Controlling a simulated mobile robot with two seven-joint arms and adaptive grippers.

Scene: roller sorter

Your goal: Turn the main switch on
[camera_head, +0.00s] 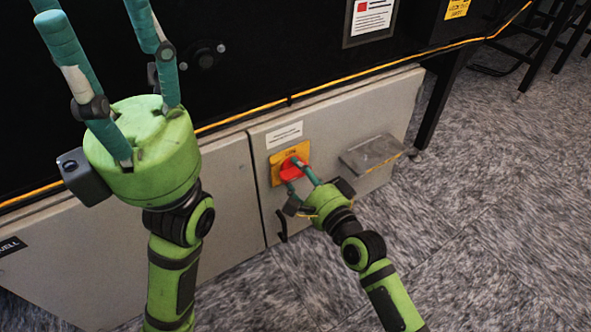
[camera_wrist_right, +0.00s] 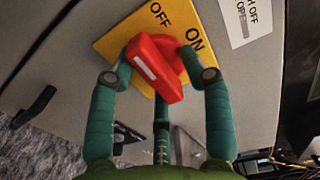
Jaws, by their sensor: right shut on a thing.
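The main switch is a red rotary handle (camera_head: 291,170) on a yellow plate (camera_head: 276,158), mounted on the grey cabinet door. In the right wrist view, the red handle (camera_wrist_right: 162,72) stands out from the yellow plate (camera_wrist_right: 120,42), which reads OFF at the top and ON at the upper right. My right gripper (camera_head: 293,168) is shut on the handle, with one finger on each side; the fingers also show in the wrist view (camera_wrist_right: 160,58). I cannot tell clearly which label the handle points to. My left gripper (camera_head: 92,8) is open and empty, raised at the upper left.
The grey cabinet (camera_head: 225,170) stands below a black machine side (camera_head: 270,50) with a yellow cable along its edge. A black door handle (camera_head: 281,226) is below left of the switch. A grey box (camera_head: 371,153) juts out to its right.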

